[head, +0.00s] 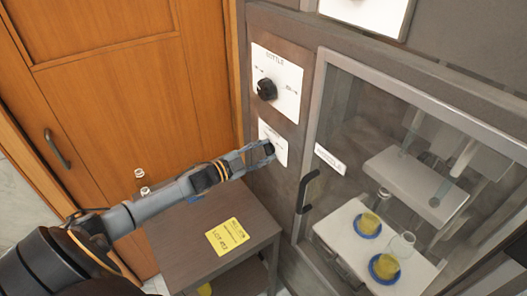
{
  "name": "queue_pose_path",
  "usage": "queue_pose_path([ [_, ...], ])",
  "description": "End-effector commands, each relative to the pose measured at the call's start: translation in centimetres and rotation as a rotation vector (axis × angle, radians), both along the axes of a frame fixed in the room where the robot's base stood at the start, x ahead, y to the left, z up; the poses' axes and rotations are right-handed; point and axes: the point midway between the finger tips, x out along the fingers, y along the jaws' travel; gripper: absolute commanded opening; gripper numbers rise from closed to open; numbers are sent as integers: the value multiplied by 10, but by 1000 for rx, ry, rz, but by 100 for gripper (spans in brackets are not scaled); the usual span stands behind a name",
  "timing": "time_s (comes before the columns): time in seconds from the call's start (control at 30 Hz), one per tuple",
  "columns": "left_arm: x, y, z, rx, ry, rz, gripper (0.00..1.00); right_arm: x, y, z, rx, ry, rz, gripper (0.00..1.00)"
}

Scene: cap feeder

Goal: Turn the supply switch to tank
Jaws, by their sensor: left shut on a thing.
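The cabinet front carries two white dial plates one above the other. The upper plate (277,84) has a black knob (266,89), with lettering too small to read surely. The lower plate (277,140) is partly covered by my left gripper (266,151). The left gripper is shut on the dark knob (269,148) of this lower plate. The lower plate's lettering and the knob's pointing direction are hidden, so I cannot tell which setting it is at or surely whether it is the supply switch. My right gripper is not in view.
Below my arm is a dark side table (190,255) with a yellow note (227,236). A wooden door (120,100) stands at left.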

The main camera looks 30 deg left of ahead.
Motion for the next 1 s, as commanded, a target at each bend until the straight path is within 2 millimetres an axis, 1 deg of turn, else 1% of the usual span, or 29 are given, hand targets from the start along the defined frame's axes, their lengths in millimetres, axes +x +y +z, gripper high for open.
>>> queue_pose_path([
  [0.37, 0, 0, -2, -7, 5, 1, 6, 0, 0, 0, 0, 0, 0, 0],
  [0.4, 0, 0, -2, -5, 5, 1, 46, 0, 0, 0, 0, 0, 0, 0],
  [0.47, 0, 0, -1, -6, 5, 1, 58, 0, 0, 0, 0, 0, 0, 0],
  [0.5, 0, 0, -1, -6, 5, 1, 60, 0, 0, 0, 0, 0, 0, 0],
  [0.7, 0, 0, -1, -4, 3, 1, 60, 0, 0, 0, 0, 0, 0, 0],
  [0.83, -2, 1, -1, -4, 3, 0, 60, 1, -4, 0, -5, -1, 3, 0],
  [0.93, -9, 4, -1, -4, 4, 1, 60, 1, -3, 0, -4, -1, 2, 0],
  [1.0, -17, 7, -2, -4, 6, 1, 60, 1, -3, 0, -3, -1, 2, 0],
])
